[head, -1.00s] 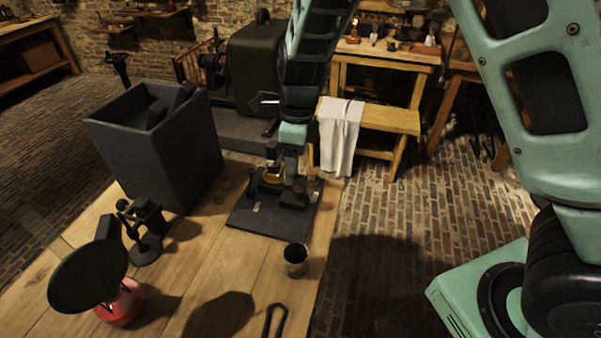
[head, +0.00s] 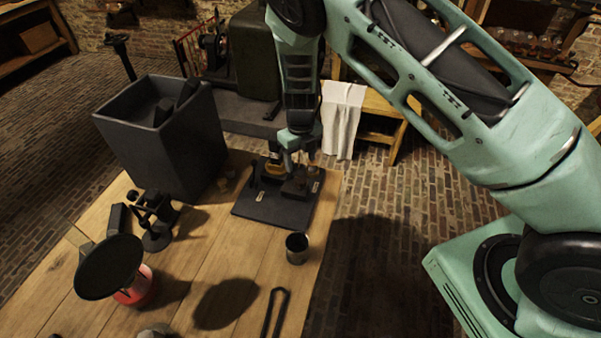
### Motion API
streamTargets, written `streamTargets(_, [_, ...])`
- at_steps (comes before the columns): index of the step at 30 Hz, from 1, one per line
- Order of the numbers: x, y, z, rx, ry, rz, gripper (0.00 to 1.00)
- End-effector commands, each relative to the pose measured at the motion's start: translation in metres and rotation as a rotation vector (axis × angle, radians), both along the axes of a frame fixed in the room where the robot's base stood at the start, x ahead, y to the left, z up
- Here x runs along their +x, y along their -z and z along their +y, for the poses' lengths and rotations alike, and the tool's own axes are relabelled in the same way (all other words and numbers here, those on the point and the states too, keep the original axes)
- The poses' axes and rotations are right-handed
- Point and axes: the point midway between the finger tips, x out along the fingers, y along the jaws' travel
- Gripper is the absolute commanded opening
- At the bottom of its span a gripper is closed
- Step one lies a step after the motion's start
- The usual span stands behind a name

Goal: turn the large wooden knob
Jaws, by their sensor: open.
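A dark flat board (head: 262,208) lies on the wooden table near its far right edge and carries a small apparatus. A round, yellow-brown piece (head: 273,170) on it looks like the large wooden knob; it is small and partly hidden by my gripper. My gripper (head: 297,163) points down over the board, with its fingers close to the right of this piece. Its jaws are open. I cannot tell whether a finger touches the knob or the dark block (head: 296,187) below.
A large dark open box (head: 165,140) stands left of the board. A metal cup (head: 297,248) and black tongs (head: 275,313) are nearer. A red jar under a black disc (head: 110,267) and a dark stand (head: 155,220) are at left. A bench with a white cloth (head: 342,118) stands behind.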

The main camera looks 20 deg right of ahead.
Motion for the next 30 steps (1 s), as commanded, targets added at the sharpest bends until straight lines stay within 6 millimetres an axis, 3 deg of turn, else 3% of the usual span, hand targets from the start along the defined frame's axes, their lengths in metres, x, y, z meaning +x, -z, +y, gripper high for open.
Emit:
streamTargets(6, [-0.001,0.042,-0.001,-0.001,0.001,0.002,0.61])
streamTargets(12, [0.000,0.068,0.000,0.000,-0.001,0.001,0.61])
streamTargets(25, [0.000,0.078,0.000,0.001,-0.001,-0.001,0.61])
streamTargets(30, [0.000,0.078,0.000,0.001,-0.001,-0.001,0.16])
